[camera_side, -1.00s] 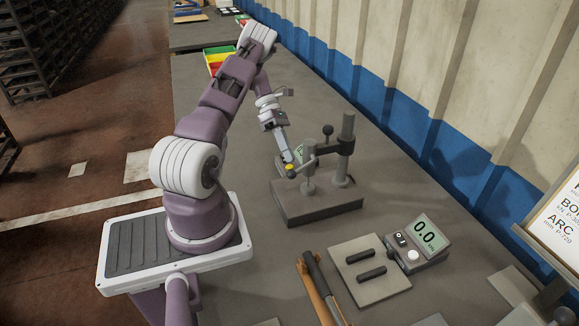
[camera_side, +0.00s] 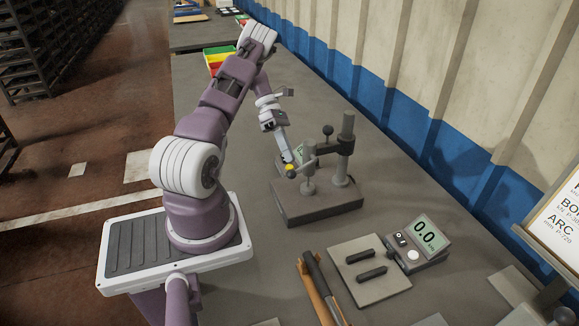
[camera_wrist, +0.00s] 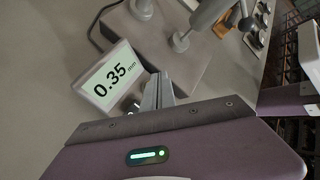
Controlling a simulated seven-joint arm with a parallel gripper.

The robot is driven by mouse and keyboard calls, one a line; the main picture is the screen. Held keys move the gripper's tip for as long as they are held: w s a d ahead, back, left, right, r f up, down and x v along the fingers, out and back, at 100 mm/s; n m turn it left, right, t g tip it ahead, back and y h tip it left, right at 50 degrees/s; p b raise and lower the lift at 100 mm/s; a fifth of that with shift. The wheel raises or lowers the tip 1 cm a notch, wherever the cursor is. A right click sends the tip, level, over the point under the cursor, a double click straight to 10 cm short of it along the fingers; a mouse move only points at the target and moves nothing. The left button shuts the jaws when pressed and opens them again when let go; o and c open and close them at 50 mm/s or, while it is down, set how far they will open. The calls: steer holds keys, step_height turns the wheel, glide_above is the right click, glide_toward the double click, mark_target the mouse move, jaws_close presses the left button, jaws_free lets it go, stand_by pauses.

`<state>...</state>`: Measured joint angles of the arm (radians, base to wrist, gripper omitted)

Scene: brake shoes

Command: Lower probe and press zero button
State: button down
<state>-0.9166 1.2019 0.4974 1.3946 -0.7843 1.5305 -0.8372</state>
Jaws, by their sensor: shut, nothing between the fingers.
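The comparator stand has a dark grey block base (camera_side: 318,203), a post (camera_side: 346,150) and a lever with a black ball (camera_side: 328,130). Its gauge display (camera_side: 300,151) is mostly hidden behind my gripper in the side view. In the wrist view the display (camera_wrist: 112,77) reads 0.35 mm. In the wrist view the fingers (camera_wrist: 157,90) are together at the display's right edge, close to a round metal part. I cannot tell whether they touch. The probe tip is not clear.
A separate meter (camera_side: 420,240) reading 0.0 stands at the right, next to a grey plate (camera_side: 368,284) with two dark bars. A dark and orange tool (camera_side: 322,285) lies nearer the front. Coloured bins (camera_side: 218,58) stand at the back. A wall runs along the right.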

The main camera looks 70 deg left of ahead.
steer(key=shift+f, duration=0.45)
steer(key=shift+f, duration=0.4)
stand_by(0.7)
steer(key=shift+r, duration=0.85)
steer(key=shift+r, duration=2.5)
